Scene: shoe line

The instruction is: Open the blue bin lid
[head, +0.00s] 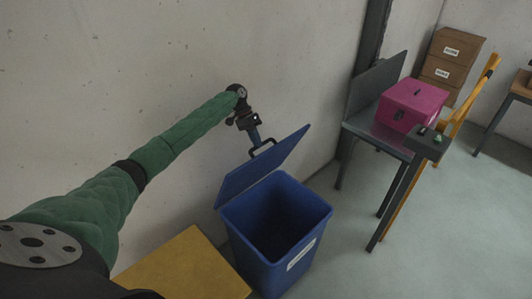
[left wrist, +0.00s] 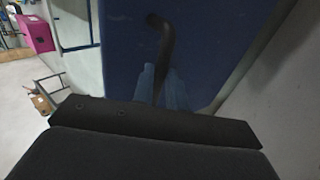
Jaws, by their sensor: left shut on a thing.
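The blue bin (head: 280,238) stands on the floor by the wall, its dark inside showing. Its blue lid (head: 262,168) is raised and tilted up at the back, toward the wall. My left gripper (head: 259,146) is shut on the black handle (head: 266,149) of the lid. In the left wrist view the gripper fingers (left wrist: 162,88) close around the handle (left wrist: 163,38), with the lid (left wrist: 120,60) filling the space behind. My right gripper is in neither view.
A yellow-topped surface (head: 185,268) lies left of the bin. To the right, a grey table (head: 375,133) carries a pink box (head: 412,105). Open floor lies right of the bin.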

